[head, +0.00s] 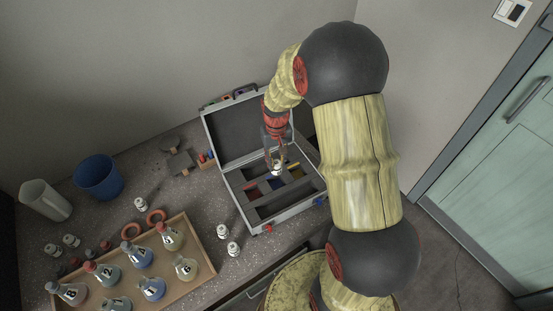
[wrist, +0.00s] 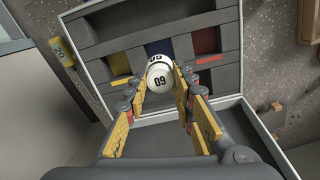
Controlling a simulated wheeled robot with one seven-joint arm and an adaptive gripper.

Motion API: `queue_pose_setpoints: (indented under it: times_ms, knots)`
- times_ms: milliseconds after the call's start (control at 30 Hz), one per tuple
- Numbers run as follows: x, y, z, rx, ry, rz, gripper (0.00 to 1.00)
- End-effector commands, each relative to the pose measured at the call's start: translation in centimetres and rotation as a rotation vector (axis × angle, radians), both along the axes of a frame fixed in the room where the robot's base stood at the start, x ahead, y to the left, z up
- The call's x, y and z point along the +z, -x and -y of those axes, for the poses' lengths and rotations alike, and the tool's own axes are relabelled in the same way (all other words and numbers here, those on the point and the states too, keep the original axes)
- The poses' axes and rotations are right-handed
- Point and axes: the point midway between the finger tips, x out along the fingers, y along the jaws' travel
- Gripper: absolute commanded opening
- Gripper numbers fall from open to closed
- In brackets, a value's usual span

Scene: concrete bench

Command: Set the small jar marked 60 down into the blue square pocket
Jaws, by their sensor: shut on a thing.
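The small white jar (wrist: 160,78) with a dark number label, reading 60 or 09 by its way up, is between the fingers of my gripper (wrist: 165,98) in the wrist view. My gripper (head: 275,157) is shut on this jar (head: 277,169) over the open case in the head view. The blue square pocket (wrist: 157,47) lies just beyond the jar in the wrist view, partly covered by it. In the head view the blue pocket (head: 275,183) is just below the jar. The jar appears above the pocket; the exact gap cannot be told.
The grey case (head: 284,215) has its lid (head: 235,130) raised. A red pocket (head: 252,191) and a yellow pocket (head: 296,173) flank the blue one. Several other small jars stand left, one here (head: 233,249). A wooden tray (head: 205,270) holds flasks. A blue cup (head: 98,177) stands further left.

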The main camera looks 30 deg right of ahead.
Motion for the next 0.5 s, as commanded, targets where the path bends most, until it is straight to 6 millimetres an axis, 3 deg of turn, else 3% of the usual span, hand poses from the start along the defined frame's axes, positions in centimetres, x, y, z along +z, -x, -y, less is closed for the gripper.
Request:
queue_pose_setpoints:
  times_ms: [500]
  knots:
    - [-6.0,0.0,0.0,0.0,0.0,-0.001,0.0]
